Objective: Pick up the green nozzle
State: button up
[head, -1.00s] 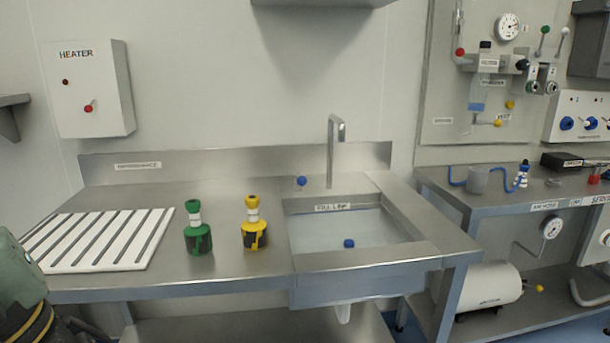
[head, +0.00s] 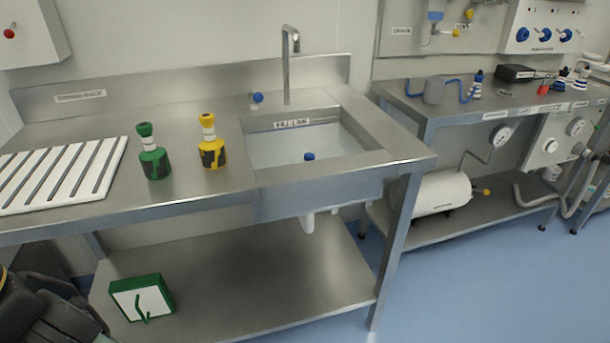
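The green nozzle (head: 154,163) is a bottle-shaped piece with a green and black body, a white neck and a green cap. It stands upright on the steel counter, between the white slatted rack and a similar yellow nozzle (head: 212,153). Dark parts of my arm end, with my gripper (head: 62,308), show at the lower left edge, in front of and below the counter. They are well apart from the green nozzle. The fingers are cut off and too dark to read.
The white slatted rack (head: 62,174) lies at the left of the counter (head: 110,208). A sink (head: 262,160) with a tall tap (head: 287,65) is to the right. A green-edged box (head: 142,300) lies on the lower shelf. The blue floor at the right is clear.

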aim_at(154, 162)
jog(key=i+j+u, duration=0.6)
jog(key=i, duration=0.2)
